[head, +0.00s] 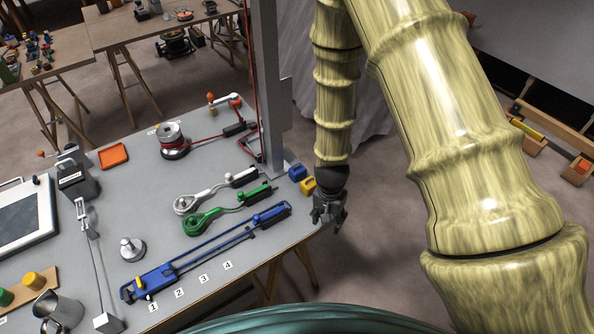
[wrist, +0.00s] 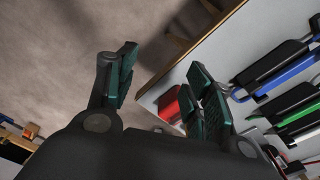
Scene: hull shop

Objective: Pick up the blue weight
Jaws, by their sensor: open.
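The blue weight (head: 297,172) is a small block at the right edge of the grey workbench (head: 140,165), just behind a yellow weight (head: 307,186). My gripper (head: 329,214) hangs to the right of both, off the bench's right edge, with its fingers pointing down. It is open and empty. In the wrist view, the gripper (wrist: 162,62) has its fingers spread, with floor and the bench edge between them. A red block (wrist: 170,104) shows beside the right finger. I cannot make out the blue weight in the wrist view.
A grey post (head: 270,90) stands behind the weights. Long tools with white, green (head: 204,220) and blue (head: 205,251) parts lie left of them. A spool (head: 173,141) stands further back. Open floor lies right of the bench.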

